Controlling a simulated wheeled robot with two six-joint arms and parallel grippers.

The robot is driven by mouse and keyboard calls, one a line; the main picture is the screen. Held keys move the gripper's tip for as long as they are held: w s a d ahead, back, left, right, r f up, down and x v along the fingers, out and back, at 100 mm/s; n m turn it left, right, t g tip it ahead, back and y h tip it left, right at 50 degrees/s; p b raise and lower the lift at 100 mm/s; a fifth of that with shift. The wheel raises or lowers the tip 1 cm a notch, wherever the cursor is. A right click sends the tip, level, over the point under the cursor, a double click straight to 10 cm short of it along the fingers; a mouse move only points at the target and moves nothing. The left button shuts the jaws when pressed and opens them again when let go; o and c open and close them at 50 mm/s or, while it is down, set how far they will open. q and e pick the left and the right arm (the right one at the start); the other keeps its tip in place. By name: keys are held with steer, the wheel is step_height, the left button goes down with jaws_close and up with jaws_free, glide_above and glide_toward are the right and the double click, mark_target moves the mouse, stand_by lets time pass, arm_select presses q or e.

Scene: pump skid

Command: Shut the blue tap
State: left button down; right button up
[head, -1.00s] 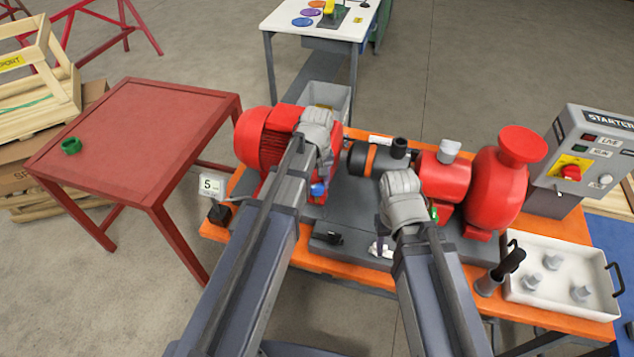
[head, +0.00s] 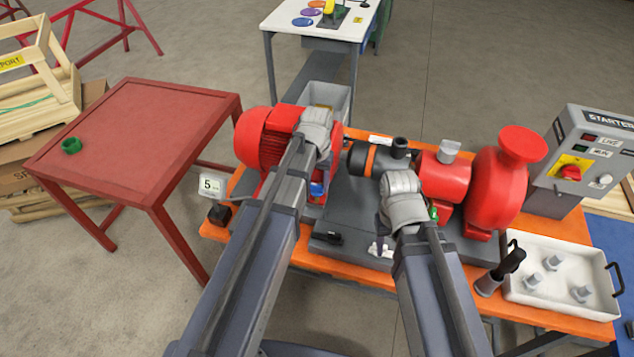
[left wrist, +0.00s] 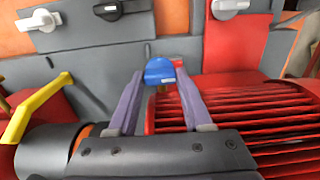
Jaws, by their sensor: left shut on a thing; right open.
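The blue tap (head: 317,189) is on the pump skid, beside the red ribbed motor (head: 264,140). In the left wrist view its blue handle (left wrist: 160,71) sits between the tips of my two fingers. My left gripper (left wrist: 160,78) is shut on this handle. In the head view my left wrist hides most of the gripper and part of the tap. My right gripper (head: 384,238) is open, low over the grey skid plate, and mostly hidden behind its own wrist.
White-handled (left wrist: 38,20) and black-handled (left wrist: 110,9) taps and a yellow lever (left wrist: 34,106) are nearby. A red pump (head: 498,180), white tray (head: 562,303) and starter box (head: 595,150) stand to the right. The red table (head: 140,130) at left is mostly clear.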

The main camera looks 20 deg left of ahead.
mark_target(317, 185)
stand_by(0.4)
arm_select(q)
steer(key=shift+c, duration=1.6)
jaws_free()
step_height(317, 185, up, 8)
steer(key=p, duration=0.8)
steer(key=shift+f, duration=0.1)
steer(key=s+d+f+m+b, duration=0.1)
steer(key=s+d+f+b, duration=0.4)
steer(key=s+f+b, duration=0.1)
steer(key=s+d+f+m+y+b, duration=0.1)
steer(key=s+d+f+m+b, duration=0.1)
steer(key=s+d+f+b, duration=0.3)
steer(key=s+f+b, duration=0.1)
steer(key=s, duration=0.3)
steer(key=shift+d, duration=0.2)
